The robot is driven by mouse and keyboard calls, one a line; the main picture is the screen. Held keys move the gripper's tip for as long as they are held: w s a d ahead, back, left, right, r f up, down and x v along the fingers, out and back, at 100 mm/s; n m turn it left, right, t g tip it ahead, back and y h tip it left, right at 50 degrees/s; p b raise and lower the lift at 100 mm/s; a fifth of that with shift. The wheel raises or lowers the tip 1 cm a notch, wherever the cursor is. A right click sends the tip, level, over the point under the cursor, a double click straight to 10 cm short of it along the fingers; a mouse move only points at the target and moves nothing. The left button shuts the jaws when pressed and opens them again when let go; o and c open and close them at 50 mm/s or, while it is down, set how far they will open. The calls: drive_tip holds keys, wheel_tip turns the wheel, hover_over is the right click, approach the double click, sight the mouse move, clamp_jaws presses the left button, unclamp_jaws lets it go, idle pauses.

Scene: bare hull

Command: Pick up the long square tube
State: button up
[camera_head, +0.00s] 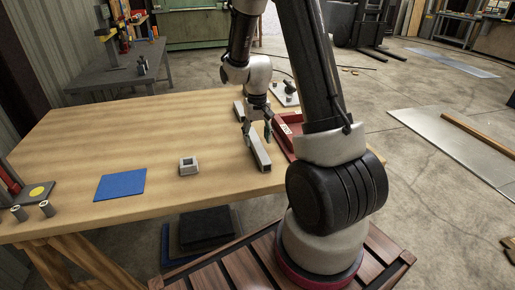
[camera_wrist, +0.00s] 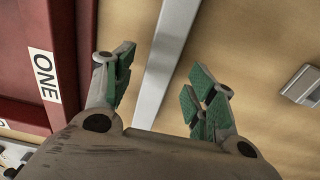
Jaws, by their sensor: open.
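The long square tube (camera_head: 260,156) is grey and lies on the wooden table, just left of a red tray, its middle partly hidden by my gripper. In the wrist view the tube (camera_wrist: 161,60) runs as a pale diagonal bar between my fingers. My gripper (camera_head: 256,129) points down over the tube. It is open in the wrist view (camera_wrist: 161,78), with green-padded fingers apart, one on each side of the tube. I see no finger closed on it. I cannot tell the exact height of the fingertips above the table.
The red tray (camera_wrist: 88,25), labelled ONE, is close beside my left finger in the wrist view. A small square grey piece with a hollow (camera_head: 189,166) and a blue mat (camera_head: 120,185) lie left on the table. Short cylinders (camera_head: 46,208) stand near its left corner. The table's far left is clear.

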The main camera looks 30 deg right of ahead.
sight(257, 143)
wheel_tip(257, 143, down, 4)
drive_tip(key=shift+r, duration=0.1)
drive_tip(key=shift+s, duration=0.1)
drive_tip(key=shift+c, duration=0.3)
